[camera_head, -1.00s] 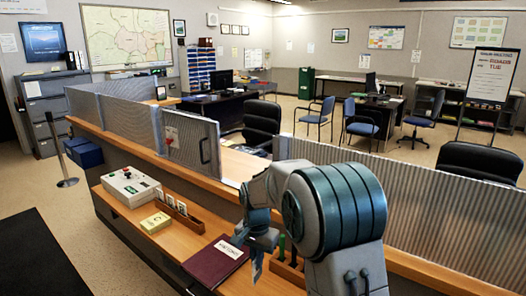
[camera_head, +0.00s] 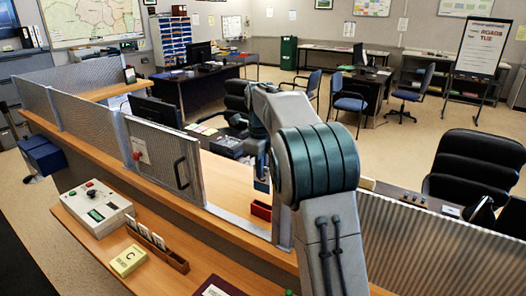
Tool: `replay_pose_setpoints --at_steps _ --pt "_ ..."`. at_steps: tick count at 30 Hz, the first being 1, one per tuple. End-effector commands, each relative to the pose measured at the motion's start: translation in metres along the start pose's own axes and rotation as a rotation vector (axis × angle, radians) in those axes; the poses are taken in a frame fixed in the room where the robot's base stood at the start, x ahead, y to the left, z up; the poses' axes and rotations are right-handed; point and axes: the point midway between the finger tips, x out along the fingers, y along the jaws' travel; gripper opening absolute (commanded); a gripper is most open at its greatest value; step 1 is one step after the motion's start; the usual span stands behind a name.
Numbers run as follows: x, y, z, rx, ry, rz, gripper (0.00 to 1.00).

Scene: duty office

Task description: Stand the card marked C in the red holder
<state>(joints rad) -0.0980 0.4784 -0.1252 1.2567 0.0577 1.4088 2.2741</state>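The red holder (camera_head: 261,210) is a small red tray on the wooden desk behind the counter, beside the end of the ribbed partition. My gripper (camera_head: 260,172) is just above and behind it, small and partly hidden by my arm. A thin blue piece (camera_head: 262,186) shows at its lower end; I cannot tell whether it is a card or a finger. Small white cards (camera_head: 144,233) stand in a wooden rack (camera_head: 176,261) on the front counter; their marks are too small to read. A yellow block marked C (camera_head: 128,261) lies in front of the rack.
A grey control box (camera_head: 97,211) stands left of the rack. A dark red book (camera_head: 218,287) lies at the bottom edge. Ribbed partitions (camera_head: 420,246) and a hinged panel with a handle (camera_head: 162,160) line the counter. A black chair (camera_head: 478,165) stands at right.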

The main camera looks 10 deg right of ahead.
Motion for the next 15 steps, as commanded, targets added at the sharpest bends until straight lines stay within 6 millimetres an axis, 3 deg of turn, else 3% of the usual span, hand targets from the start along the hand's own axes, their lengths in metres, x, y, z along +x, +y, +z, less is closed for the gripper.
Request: replay_pose_setpoints --at_steps 5,15 --pt "-0.006 -0.005 -0.005 0.053 0.001 0.002 0.00" --pt "0.015 -0.011 -0.011 0.066 0.001 0.002 0.00"
